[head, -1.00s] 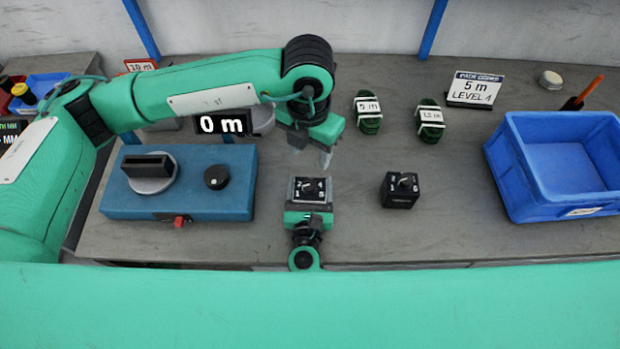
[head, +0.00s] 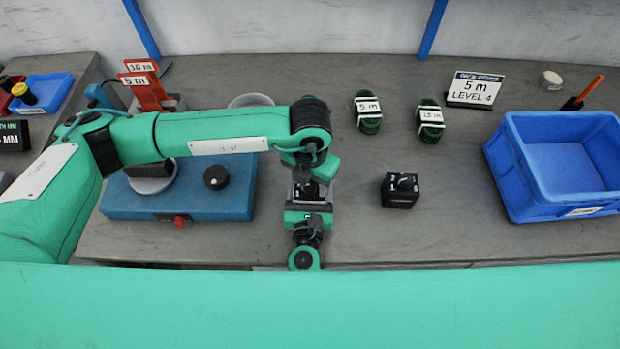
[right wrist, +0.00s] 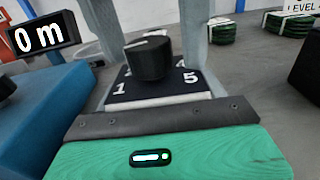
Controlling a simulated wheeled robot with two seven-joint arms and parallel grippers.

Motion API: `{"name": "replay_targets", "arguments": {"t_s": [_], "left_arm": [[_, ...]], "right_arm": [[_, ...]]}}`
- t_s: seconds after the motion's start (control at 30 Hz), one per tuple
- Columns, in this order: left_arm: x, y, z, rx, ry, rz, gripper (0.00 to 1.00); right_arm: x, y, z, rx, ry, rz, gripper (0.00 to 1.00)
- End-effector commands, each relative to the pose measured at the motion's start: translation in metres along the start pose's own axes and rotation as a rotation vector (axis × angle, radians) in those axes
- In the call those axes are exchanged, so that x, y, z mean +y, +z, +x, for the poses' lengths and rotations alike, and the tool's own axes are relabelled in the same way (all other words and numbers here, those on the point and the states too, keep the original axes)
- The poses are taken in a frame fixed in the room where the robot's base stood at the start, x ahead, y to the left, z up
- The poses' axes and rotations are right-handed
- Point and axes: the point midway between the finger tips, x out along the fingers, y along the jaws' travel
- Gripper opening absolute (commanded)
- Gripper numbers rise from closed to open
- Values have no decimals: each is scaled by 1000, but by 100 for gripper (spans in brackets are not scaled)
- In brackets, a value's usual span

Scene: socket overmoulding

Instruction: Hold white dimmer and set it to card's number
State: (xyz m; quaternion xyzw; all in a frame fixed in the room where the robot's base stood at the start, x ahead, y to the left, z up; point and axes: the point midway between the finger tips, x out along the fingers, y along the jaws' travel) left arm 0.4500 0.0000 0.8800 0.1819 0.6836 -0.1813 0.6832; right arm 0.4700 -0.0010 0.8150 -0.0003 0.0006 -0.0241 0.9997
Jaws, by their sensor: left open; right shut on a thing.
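The white dimmer (head: 300,189) has a dark numbered top and a black knob (right wrist: 148,60). In the right wrist view, 1 and 5 show in front and 4 behind; the knob's setting is hard to read. My right gripper (head: 305,205) is shut on the dimmer and holds it upright from the front. My left gripper (head: 306,180) is open, pointing down right over the dimmer and partly hiding it. Pale fingers stand on both sides of the knob, apart from it. The card (head: 475,90) reads "5 m LEVEL 4".
A black dimmer (head: 400,190) stands to the right. Two green coils (head: 368,112) (head: 430,121) lie behind it. A blue bin (head: 510,175) is at the right. A blue device (head: 225,206) is at the left. A display (right wrist: 40,35) reads "0 m".

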Motion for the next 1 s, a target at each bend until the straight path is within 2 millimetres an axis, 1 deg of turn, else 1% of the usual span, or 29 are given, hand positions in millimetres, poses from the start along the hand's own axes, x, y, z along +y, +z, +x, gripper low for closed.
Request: {"name": "replay_targets", "arguments": {"t_s": [0.27,0.3,0.37,0.4,0.5,0.77,1.0], "left_arm": [[0,0,1,0,0,1,52],[0,0,1,0,-1,1,44],[0,0,1,0,-1,1,33],[0,0,1,-1,-1,1,25],[0,0,1,-1,-1,1,7],[0,0,1,-1,0,23,7],[0,0,1,-2,0,133,7]], "right_arm": [[0,0,0,0,0,0,46],[0,0,0,0,0,0,46],[0,0,0,0,0,0,46],[0,0,0,0,0,0,46],[0,0,0,0,0,0,46],[0,0,0,0,0,0,46],[0,0,0,0,0,0,46]]}}
